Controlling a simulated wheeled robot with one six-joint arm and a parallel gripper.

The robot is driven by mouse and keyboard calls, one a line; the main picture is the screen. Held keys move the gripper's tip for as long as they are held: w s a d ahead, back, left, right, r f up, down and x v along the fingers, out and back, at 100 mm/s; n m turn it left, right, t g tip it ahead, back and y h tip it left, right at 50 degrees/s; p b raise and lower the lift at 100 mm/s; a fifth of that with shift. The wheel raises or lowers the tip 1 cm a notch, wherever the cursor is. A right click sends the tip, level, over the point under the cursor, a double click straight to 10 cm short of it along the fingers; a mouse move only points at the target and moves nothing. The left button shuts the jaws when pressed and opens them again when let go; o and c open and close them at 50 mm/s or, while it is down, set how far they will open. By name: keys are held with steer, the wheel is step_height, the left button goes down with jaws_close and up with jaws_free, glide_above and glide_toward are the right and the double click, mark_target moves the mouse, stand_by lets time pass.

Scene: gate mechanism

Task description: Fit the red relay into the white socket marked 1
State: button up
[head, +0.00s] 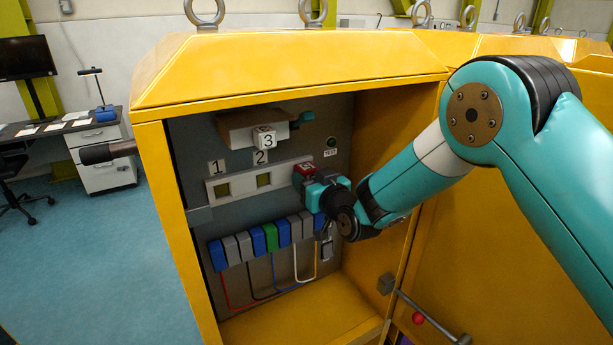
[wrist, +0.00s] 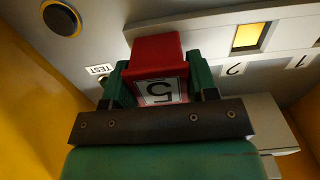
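The red relay (head: 304,168) is at the right end of the pale socket strip (head: 290,172). It also shows in the wrist view (wrist: 153,50), with a white label whose digit appears upside down. My gripper (head: 312,177) has its green fingers on both sides of the relay and seems shut on it (wrist: 160,85). Whether the relay is seated in the strip or held before it, I cannot tell. The socket marked 1 (head: 222,190) is the left opening and looks empty.
A row of blue, grey and green modules (head: 257,241) with wires is below. Yellow cabinet walls (head: 378,130) enclose the panel. A TEST label (wrist: 100,69) is near the relay.

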steer(key=shift+c, duration=0.7)
steer(key=shift+s+d, duration=0.2)
steer(key=shift+s, duration=0.05)
steer(key=shift+b+v, duration=1.85)
steer(key=shift+v, duration=0.65)
